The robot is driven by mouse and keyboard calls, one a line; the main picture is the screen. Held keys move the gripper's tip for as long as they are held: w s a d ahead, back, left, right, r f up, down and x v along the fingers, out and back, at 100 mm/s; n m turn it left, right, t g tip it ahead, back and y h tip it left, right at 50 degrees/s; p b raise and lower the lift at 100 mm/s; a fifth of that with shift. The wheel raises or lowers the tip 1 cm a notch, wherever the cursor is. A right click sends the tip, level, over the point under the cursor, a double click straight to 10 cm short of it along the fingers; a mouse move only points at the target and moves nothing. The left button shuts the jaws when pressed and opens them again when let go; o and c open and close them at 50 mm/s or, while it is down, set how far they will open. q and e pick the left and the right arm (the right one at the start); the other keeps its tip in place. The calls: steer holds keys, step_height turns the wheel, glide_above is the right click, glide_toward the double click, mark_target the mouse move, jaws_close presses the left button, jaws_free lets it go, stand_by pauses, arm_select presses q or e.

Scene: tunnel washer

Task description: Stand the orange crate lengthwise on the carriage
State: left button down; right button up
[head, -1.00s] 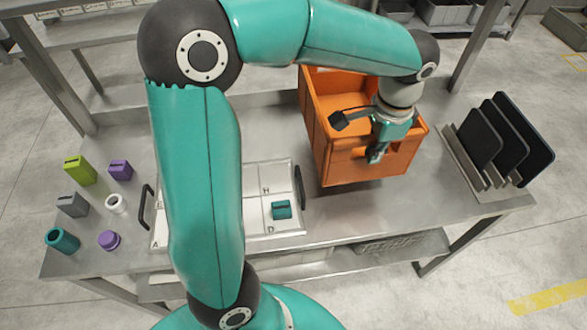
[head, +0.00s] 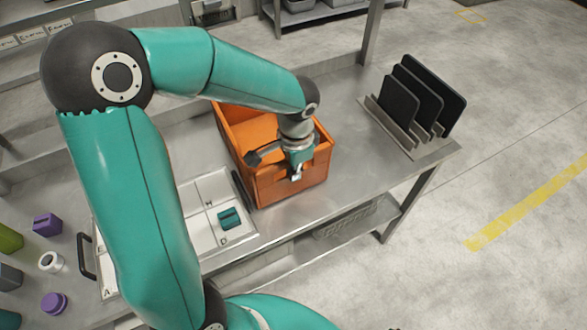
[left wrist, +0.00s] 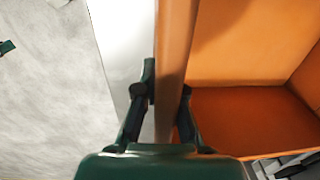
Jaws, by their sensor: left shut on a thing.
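The orange crate (head: 290,186) stands upright on the metal table in the head view, close to the right end of the white tray. My left gripper (head: 297,174) is shut on the rim of its near wall. In the left wrist view the crate's inside (left wrist: 245,45) is on the right, and the wall passes between the two fingers of my left gripper (left wrist: 168,95). My forearm and wrist hide part of the crate's far and right sides. I cannot pick out the carriage for certain. My right gripper is not in view.
A white lettered tray (head: 203,238) with dark handles holds a small teal block (head: 229,218). A rack (head: 400,135) with upright black plates stands right of the crate. Several small coloured parts sit at the left. Bare tabletop (head: 352,150) lies between crate and rack.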

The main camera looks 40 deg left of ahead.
arm_select(q)
steer(key=shift+f, duration=0.15)
steer(key=c, duration=1.7)
jaws_free()
steer(key=shift+f, duration=0.15)
steer(key=o, duration=0.4)
